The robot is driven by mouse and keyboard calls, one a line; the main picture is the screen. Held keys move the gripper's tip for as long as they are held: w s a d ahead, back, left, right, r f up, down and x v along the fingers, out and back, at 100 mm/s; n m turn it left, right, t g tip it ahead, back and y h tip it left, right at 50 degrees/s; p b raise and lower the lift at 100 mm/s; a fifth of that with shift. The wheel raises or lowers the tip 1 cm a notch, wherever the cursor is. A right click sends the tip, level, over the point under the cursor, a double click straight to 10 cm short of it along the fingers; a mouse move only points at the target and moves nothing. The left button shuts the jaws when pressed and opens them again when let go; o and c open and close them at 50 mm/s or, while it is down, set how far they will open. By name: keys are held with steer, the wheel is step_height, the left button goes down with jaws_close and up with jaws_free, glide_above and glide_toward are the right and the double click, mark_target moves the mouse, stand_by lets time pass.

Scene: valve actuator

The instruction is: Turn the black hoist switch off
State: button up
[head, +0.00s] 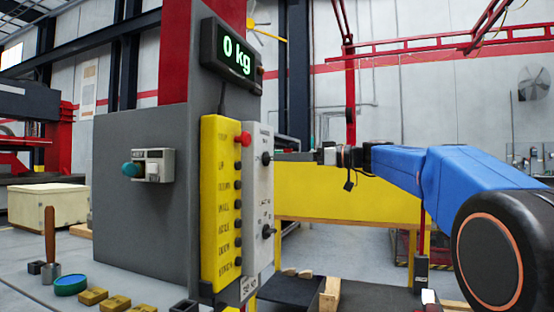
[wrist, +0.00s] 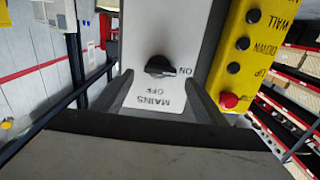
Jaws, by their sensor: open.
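A white switch panel (head: 259,195) carries two black rotary knobs, an upper knob (head: 267,158) and a lower knob (head: 268,231). Their lettering is too small to read in the head view. In the upside-down wrist view, a black knob (wrist: 159,66) sits by the words MAINS, OFF and ON, its narrow end towards ON. It appears to be the upper knob. My gripper (head: 288,156) reaches in from the right at upper-knob height. In the wrist view, its open fingers (wrist: 160,80) lie either side of the MAINS knob; contact cannot be told. No hoist label is readable.
A yellow control box (head: 221,200) with a red button (head: 246,138) and several black buttons stands beside the white panel. A display (head: 233,55) reads 0 kg above. A grey box with a teal knob (head: 131,170) is at left. Small items lie on the bench below.

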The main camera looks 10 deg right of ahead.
mark_target(269, 159)
steer(key=shift+x, duration=2.2)
steer(key=c, duration=1.1)
